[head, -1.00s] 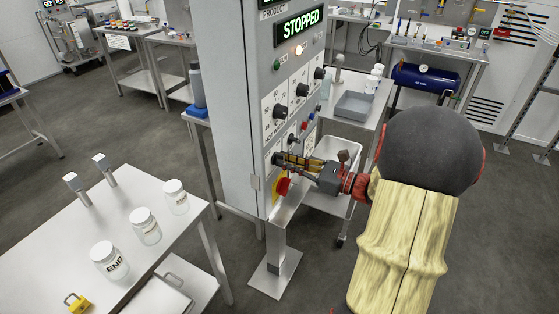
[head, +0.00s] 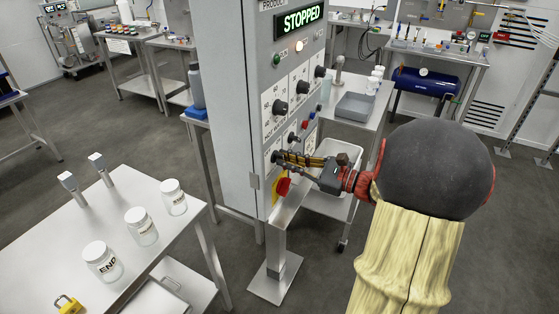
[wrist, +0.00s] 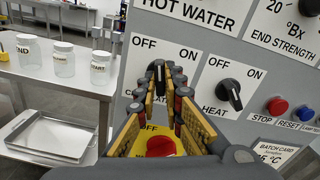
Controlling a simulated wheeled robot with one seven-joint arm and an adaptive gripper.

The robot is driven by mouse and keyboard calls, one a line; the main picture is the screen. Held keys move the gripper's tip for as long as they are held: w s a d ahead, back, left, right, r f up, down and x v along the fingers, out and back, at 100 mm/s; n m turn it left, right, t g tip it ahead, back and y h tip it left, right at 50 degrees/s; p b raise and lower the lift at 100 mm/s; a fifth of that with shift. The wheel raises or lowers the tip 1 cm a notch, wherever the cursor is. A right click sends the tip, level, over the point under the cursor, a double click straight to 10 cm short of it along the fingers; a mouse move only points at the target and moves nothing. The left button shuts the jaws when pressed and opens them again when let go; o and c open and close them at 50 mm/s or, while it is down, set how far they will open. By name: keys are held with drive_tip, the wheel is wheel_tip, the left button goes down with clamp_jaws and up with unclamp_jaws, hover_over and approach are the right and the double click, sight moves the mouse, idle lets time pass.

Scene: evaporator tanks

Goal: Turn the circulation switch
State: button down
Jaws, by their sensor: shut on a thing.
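The circulation switch is a black knob (wrist: 157,72) on a white plate marked OFF and ON in the wrist view. It stands about upright between the two labels; fingers hide part of it and its name. My gripper (wrist: 164,80) is shut on this knob, with a fingertip on each side.
The heat switch (wrist: 229,94) is close on the right, its pointer toward OFF. A red rotary handle on a yellow plate (wrist: 160,146) lies just below my fingers. Red stop (wrist: 278,106) and blue reset (wrist: 305,113) buttons are farther right. The cabinet display (head: 299,19) reads STOPPED.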

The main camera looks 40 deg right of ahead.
drive_tip(key=shift+n, duration=1)
drive_tip(key=shift+n, duration=1)
drive_tip(key=shift+n, duration=0.7)
drive_tip(key=c, duration=1.9)
unclamp_jaws()
drive_tip(key=shift+o, duration=0.3)
